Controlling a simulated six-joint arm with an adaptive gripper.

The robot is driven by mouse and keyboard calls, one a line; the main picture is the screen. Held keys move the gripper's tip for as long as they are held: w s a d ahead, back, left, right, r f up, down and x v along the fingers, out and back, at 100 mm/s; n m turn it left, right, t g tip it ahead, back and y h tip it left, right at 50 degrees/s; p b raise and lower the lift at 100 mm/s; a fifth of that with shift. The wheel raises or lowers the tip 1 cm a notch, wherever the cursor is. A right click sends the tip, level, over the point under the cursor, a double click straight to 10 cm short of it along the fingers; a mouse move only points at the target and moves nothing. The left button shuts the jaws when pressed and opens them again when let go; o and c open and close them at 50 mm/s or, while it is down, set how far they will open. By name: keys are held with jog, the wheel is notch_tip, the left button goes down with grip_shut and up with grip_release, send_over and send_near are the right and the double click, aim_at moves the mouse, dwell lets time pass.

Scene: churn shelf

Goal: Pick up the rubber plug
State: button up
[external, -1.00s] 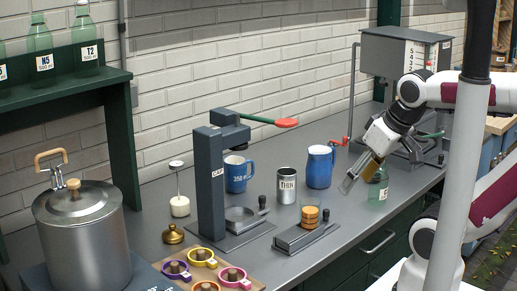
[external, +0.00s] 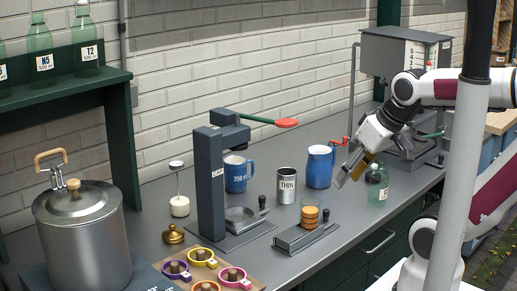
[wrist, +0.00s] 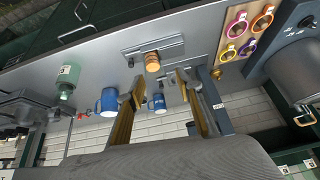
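I cannot pick out the rubber plug for certain. Dark brown stubby pieces sit within coloured rings on a wooden board (external: 258,283) at the front left; they are too small to identify. A green bottle (external: 378,187) with a dark top stands near the counter's right end; it also shows in the wrist view (wrist: 68,76). My gripper (external: 343,180) is in the air left of the bottle's top, tilted down and left. In the wrist view its two fingers (wrist: 156,88) are spread apart with nothing between them.
A tin mug (external: 287,186), blue jug (external: 320,168), blue mug (external: 237,176) and dark press (external: 212,190) stand on the counter. An orange-brown stack (external: 310,218) sits on a low slide. A grey tank (external: 400,55) is behind my gripper; a metal pot (external: 82,235) is far left.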

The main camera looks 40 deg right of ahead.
jog(key=w+d+f+m+t+h, duration=0.15)
jog(key=w+d+m, duration=0.45)
jog(key=w, duration=0.6)
jog(key=w+d+m+t+h, duration=0.25)
jog(key=w+d+m, duration=0.25)
jog(key=w+d, duration=0.6)
jog(key=w+d+f+m+g+h, duration=0.1)
jog(key=w+d+f+m+h, duration=0.15)
jog(key=d, duration=0.45)
jog(key=w+d+f+m+g+h, duration=0.1)
jog(key=d+f+m+h, duration=0.25)
jog(key=d, duration=0.35)
jog(key=s+d+f+g+h, duration=0.1)
jog(key=s+f+g, duration=0.1)
jog(key=s+d+f+g+h, duration=0.1)
jog(key=f+g+h, duration=0.1)
jog(key=f, duration=0.1)
jog(key=s+d+f+g+h, duration=0.1)
jog(key=s+f+g, duration=0.1)
jog(key=g, duration=0.1)
jog(key=shift+s+d+f, duration=0.1)
jog(key=shift+s+f, duration=0.25)
jog(key=shift+s+a+f+g+h, duration=0.2)
jog(key=shift+s+g+h, duration=0.2)
jog(key=shift+s+g, duration=0.15)
